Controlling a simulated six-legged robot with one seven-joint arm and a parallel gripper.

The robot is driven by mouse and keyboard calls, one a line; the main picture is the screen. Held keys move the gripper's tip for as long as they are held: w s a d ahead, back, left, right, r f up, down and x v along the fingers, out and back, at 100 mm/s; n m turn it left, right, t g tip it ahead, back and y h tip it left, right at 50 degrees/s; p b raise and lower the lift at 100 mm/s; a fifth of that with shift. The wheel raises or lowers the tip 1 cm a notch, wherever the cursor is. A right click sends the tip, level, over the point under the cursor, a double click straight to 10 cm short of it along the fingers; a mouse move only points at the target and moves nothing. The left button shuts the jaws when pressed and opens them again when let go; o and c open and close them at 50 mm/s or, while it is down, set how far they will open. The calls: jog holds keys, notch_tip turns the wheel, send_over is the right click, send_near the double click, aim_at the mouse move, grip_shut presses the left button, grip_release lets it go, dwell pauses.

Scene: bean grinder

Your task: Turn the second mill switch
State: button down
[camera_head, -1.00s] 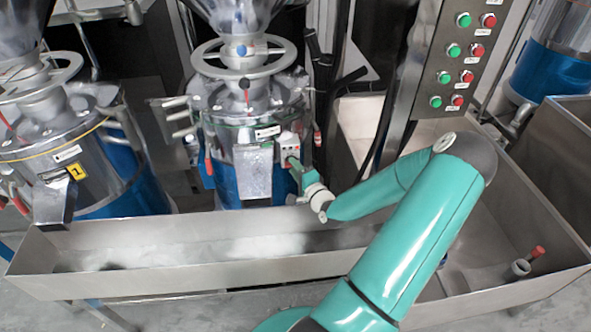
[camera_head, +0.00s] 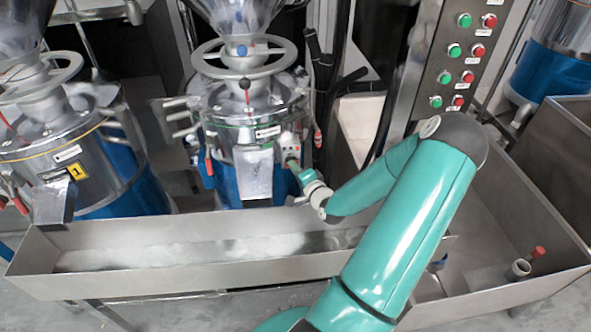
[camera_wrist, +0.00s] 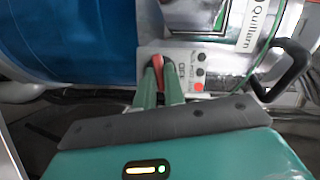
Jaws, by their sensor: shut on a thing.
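The second mill (camera_head: 252,125), silver over blue, stands mid-view in the head view. Its small switch panel (camera_head: 290,141) sits to the right of the spout. In the wrist view the panel (camera_wrist: 185,68) shows a red switch handle (camera_wrist: 157,64) and round indicators. My gripper (camera_wrist: 159,82) is shut on the red switch handle, with its green fingers on either side. The handle stands nearly upright in that view. In the head view my gripper (camera_head: 292,163) reaches the panel from the lower right and hides the handle.
A metal trough (camera_head: 180,275) runs below the mills. The first mill (camera_head: 70,150), with a yellow tag, stands at left. A control column (camera_head: 450,75) with green and red buttons rises at right. A black handle (camera_wrist: 288,70) juts out to the right of the panel.

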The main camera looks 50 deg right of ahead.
jog(key=shift+w+a+r+n+g+h, duration=0.15)
jog(key=shift+n+g+h, duration=0.6)
jog(key=shift+n, duration=1.1)
jog(key=shift+w+a+r+n+g+h, duration=0.1)
jog(key=shift+n+g+h, duration=0.2)
jog(key=shift+n+g, duration=1.2)
jog(key=shift+w+a+r+n+g+h, duration=0.15)
jog(key=shift+n+g+h, duration=0.45)
jog(key=shift+n, duration=1.55)
jog(key=shift+s, duration=0.1)
jog(key=c, duration=1.5)
grip_release()
